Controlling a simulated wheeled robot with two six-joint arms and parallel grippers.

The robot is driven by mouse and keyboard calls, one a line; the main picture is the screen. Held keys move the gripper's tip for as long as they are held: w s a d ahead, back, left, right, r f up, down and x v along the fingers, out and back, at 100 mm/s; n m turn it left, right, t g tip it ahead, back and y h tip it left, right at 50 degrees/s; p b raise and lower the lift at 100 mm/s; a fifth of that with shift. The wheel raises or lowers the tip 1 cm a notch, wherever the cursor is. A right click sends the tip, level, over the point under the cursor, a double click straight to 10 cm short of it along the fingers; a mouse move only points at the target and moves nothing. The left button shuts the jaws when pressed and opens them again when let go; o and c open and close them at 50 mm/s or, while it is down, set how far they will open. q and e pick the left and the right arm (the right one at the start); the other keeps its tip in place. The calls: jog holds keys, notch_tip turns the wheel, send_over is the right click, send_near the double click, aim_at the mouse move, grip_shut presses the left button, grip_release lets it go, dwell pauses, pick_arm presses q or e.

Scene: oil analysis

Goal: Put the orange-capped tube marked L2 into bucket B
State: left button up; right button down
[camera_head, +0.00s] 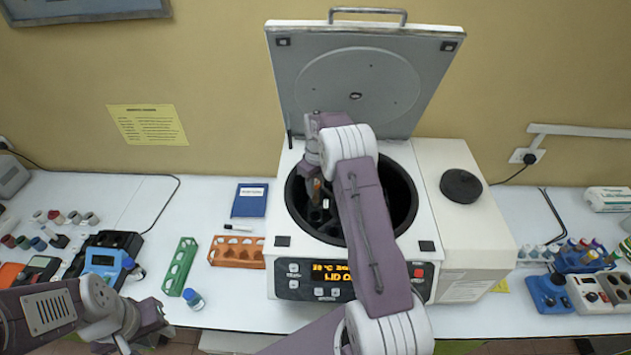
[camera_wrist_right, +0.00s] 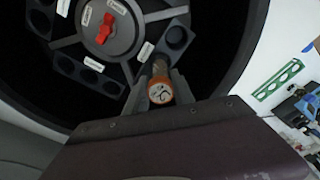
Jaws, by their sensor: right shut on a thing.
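My right gripper (camera_wrist_right: 160,88) is shut on an orange-capped tube (camera_wrist_right: 160,93), inside the open centrifuge bowl (camera_head: 407,205). The tube also shows as an orange spot in the head view (camera_head: 317,188). The mark on its cap is too small to read. In the right wrist view the tube is beside a rotor bucket (camera_wrist_right: 173,38) with round holes; whether its lower end is in a hole is hidden. Another bucket (camera_wrist_right: 90,76) is to the left. The bucket labels are unreadable. My left gripper (camera_head: 140,327) is over the front left table edge, with no object visible in it.
The centrifuge lid (camera_head: 357,80) stands open behind the bowl. An orange rack (camera_head: 237,252), a green rack (camera_head: 180,267) and a blue-capped vial (camera_head: 193,299) are left of the centrifuge. Devices and a blue tube rack (camera_head: 580,262) are at the right.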

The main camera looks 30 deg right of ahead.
aim_at(316, 193)
jog(key=shift+s+a+f+b, duration=0.1)
jog(key=shift+s+f+b, duration=0.25)
jog(key=shift+f, duration=0.4)
jog(key=shift+f+b, duration=0.3)
jog(key=shift+f, duration=0.1)
jog(key=shift+w+d+f+b, duration=0.1)
jog(key=shift+w+f+b, duration=0.15)
jog(key=shift+f, duration=0.3)
jog(key=shift+w+d+f+b, duration=0.1)
jog(key=shift+w+f+b, duration=0.15)
jog(key=shift+f, duration=0.25)
jog(key=shift+s+a+r, duration=0.1)
jog(key=shift+s+r, duration=0.15)
jog(key=shift+s, duration=0.05)
jog(key=c, duration=1.1)
grip_release()
jog(key=shift+o, duration=0.5)
jog(key=shift+w+f, duration=0.1)
jog(key=shift+w, duration=0.05)
